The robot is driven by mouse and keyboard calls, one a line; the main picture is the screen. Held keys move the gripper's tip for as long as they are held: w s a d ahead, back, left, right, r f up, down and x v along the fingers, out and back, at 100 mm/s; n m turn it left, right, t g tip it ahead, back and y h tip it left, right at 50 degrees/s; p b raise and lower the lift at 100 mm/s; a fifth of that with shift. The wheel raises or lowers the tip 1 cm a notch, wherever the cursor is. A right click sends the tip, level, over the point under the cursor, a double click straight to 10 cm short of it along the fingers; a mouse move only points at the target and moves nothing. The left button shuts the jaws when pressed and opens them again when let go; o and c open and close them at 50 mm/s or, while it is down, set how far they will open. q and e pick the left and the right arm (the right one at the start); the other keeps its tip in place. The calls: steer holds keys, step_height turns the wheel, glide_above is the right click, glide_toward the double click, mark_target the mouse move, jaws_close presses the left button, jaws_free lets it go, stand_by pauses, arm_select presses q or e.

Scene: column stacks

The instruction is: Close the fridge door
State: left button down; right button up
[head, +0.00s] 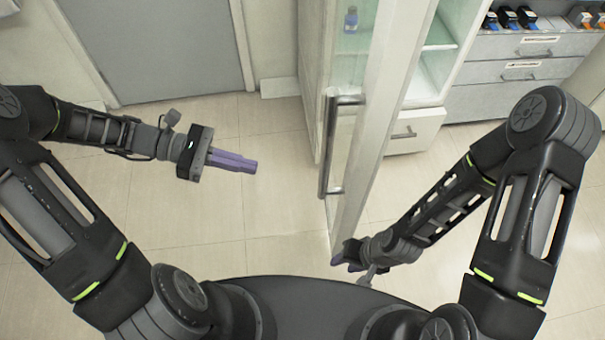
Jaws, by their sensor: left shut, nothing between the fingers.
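The fridge (311,75) is a tall white cabinet with pale glass shelves, at the top centre of the head view. Its white-framed glass door (386,80) stands open, swung out towards me and seen nearly edge-on. A long metal handle (331,145) is on the door's left face. My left gripper (254,166) is shut and empty, left of the handle and apart from it. My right gripper (338,257) is low by the door's near bottom end; I cannot tell whether it touches the door. Its fingers are small and partly hidden.
A small blue-labelled bottle (351,20) stands inside the fridge. A grey drawer unit (520,70) with small dark and orange items on top is at the upper right. A grey door (160,45) is at the back left. The floor left of the fridge is clear.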

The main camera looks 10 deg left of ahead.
arm_select(q)
steer(key=r+p+x, duration=0.1)
steer(key=p+x, duration=0.1)
steer(key=x, duration=1)
steer(key=shift+d+p, duration=0.35)
steer(key=shift+d, duration=0.15)
